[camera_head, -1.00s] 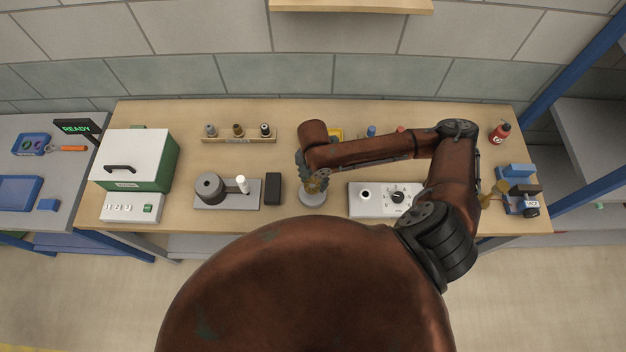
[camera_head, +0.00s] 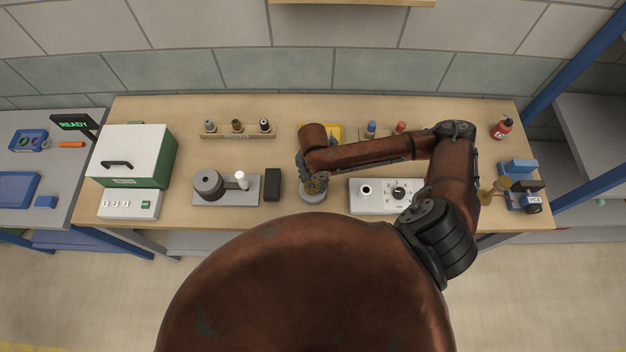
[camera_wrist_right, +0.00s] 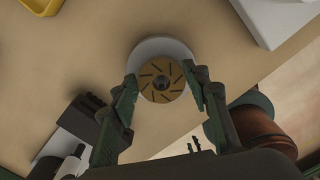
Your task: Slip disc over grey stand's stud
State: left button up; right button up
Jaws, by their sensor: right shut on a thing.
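A brass-coloured disc with dark slots (camera_wrist_right: 161,82) is between the two fingers of my right gripper (camera_wrist_right: 161,92), which is shut on it. In the head view the disc (camera_head: 315,185) shows small under the wrist. A pale grey round stand (camera_wrist_right: 160,46) lies directly behind the disc in the wrist view, and its rim (camera_head: 313,197) shows around the disc in the head view. The disc covers the stand's middle, so the stud is hidden. I cannot tell whether disc and stand touch. My left gripper is in neither view.
Left of the stand are a black block (camera_head: 272,185) and a grey plate (camera_head: 247,199) with a dark cylinder and white post. A white panel with a knob (camera_head: 375,206) stands close on the right. A yellow tray (camera_head: 334,131) is behind. Bare bench lies around the stand.

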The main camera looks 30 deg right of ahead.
jog(key=o, duration=1.4)
jog(key=shift+c, duration=0.2)
notch_tip(320, 180, up, 12)
dwell(0.4)
